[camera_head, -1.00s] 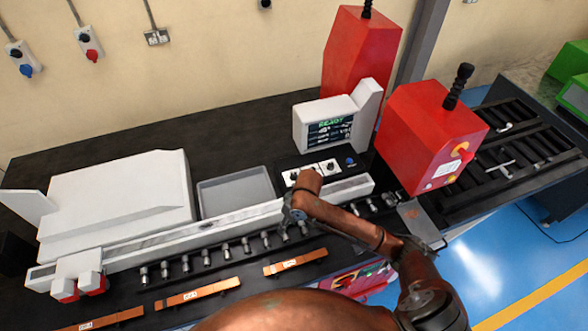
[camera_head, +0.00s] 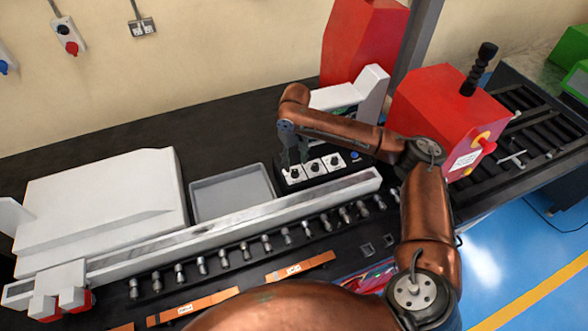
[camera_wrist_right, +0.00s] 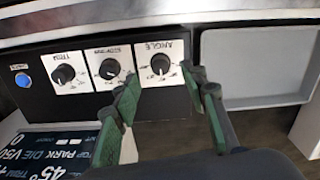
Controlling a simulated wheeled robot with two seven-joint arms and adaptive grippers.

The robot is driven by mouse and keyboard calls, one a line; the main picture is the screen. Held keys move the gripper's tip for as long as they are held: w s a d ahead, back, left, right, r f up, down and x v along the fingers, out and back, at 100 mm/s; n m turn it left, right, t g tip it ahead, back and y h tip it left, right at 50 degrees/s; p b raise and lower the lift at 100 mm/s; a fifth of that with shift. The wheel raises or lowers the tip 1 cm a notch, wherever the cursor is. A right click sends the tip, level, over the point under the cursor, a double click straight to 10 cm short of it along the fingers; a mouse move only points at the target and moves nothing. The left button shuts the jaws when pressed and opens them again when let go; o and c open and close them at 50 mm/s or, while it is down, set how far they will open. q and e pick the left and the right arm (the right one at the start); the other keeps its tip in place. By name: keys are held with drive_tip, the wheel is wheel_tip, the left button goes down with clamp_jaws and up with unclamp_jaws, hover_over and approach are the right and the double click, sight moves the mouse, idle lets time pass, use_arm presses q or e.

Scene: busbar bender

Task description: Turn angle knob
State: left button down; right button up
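The angle knob (camera_wrist_right: 160,64) is a black dial on a white plate marked ANGLE, at the end of a row of three knobs on a black panel. In the head view the angle knob (camera_head: 293,172) is the leftmost of the row. My right gripper (camera_wrist_right: 163,82) is open, with its fingertips at either side of the angle plate's lower part in the wrist view. I cannot tell whether they touch anything. In the head view the right gripper (camera_head: 291,158) hangs over the angle knob from above. My left gripper is out of view.
The middle knob (camera_wrist_right: 109,69) and trim knob (camera_wrist_right: 64,74) sit close beside, then a blue button (camera_wrist_right: 22,80). A grey tray (camera_head: 232,190) lies left of the panel. A white rail (camera_head: 230,224) runs in front. My arm partly covers the display (camera_head: 335,97).

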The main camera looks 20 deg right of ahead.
sight(295, 171)
drive_tip(key=shift+f, duration=2.4)
clamp_jaws()
